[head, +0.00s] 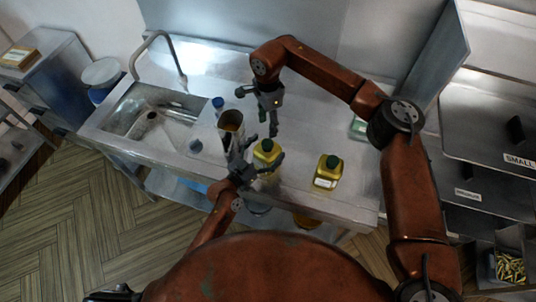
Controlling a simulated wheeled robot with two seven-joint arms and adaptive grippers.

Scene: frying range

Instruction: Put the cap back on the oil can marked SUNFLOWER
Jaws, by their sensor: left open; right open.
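Two yellow oil cans with dark green tops stand on the steel counter. One can (267,153) is near the middle, and the other can (327,172) is to its right, with a pale label too small to read. I cannot tell which is marked SUNFLOWER, nor make out a loose cap. My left gripper (262,168) is open, its fingers close around or in front of the middle can; I cannot tell whether they touch it. My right gripper (269,125) is open and empty, pointing down above the counter behind the middle can.
A small grey round object (196,146) lies near the sink (135,118). A green item (358,128) is at the back right. Counter right of the right can is clear.

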